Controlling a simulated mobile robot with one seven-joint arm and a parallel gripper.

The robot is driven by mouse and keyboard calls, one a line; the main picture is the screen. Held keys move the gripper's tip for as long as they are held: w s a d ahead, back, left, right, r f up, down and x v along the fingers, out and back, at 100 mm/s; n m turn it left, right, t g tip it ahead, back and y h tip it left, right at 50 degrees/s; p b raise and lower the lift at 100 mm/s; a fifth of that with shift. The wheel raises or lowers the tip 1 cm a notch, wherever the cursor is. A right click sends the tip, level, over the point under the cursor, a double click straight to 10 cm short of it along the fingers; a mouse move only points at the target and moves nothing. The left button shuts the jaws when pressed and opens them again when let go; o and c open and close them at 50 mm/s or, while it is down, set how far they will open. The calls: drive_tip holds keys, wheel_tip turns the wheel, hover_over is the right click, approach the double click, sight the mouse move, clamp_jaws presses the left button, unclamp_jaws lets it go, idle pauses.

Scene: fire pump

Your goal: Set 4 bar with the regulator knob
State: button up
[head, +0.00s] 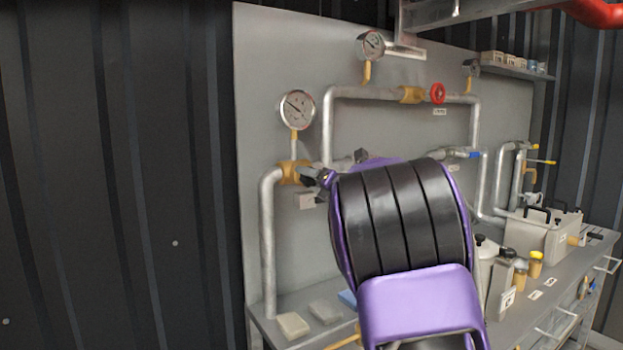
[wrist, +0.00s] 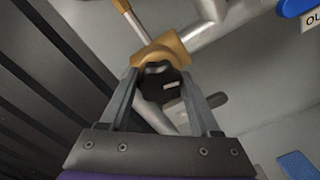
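The regulator (head: 293,172) is a brass body on the left pipe, with a round gauge (head: 298,108) above it. The gauge's dark needle slants to the upper left; its numbers are too small to read. In the wrist view the dark regulator knob (wrist: 158,92) sits in front of the brass body (wrist: 165,48). My gripper (wrist: 162,78) has one finger on each side of the knob, with the tips close to the brass. I cannot tell whether the fingers press on the knob. In the head view my gripper (head: 324,178) is at the regulator and my arm hides part of the pipework.
A red handwheel (head: 438,93) and a second gauge (head: 370,45) are on the upper pipe. A blue-handled valve (head: 468,154) is to the right. The bench (head: 562,288) below holds grey blocks, yellow-capped bottles and a grey case (head: 540,232). The dark wall at left is clear.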

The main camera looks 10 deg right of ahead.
drive_tip(key=c, duration=0.8)
